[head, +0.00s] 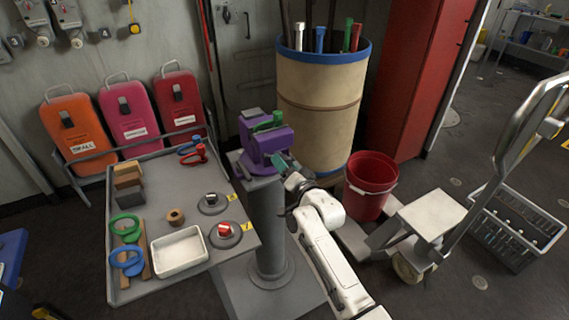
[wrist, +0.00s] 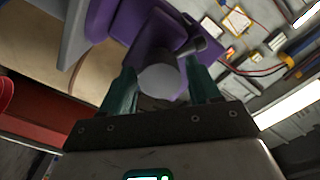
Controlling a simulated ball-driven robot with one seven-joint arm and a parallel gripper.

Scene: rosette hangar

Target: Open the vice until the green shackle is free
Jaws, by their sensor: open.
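The purple vice (head: 262,143) stands on a grey pedestal (head: 267,220). The green shackle (head: 269,121) sits at the top of the vice, partly hidden between its jaws; I cannot tell how tightly it is held. My gripper (head: 284,161) is at the vice's near right side. In the wrist view its teal fingers (wrist: 161,84) are open, one on each side of the round grey end of the vice's screw (wrist: 158,80), with a short handle bar (wrist: 190,48) beside it. Contact cannot be told. The purple vice body (wrist: 135,30) lies just beyond. The shackle cannot be made out in the wrist view.
A grey bench (head: 150,165) at left holds blue and red shackles, green and blue rings, wooden blocks, round bases and a white tray (head: 180,252). A tan barrel (head: 320,105) stands close behind the vice. A red bucket (head: 370,186) and a trolley (head: 430,216) are at right.

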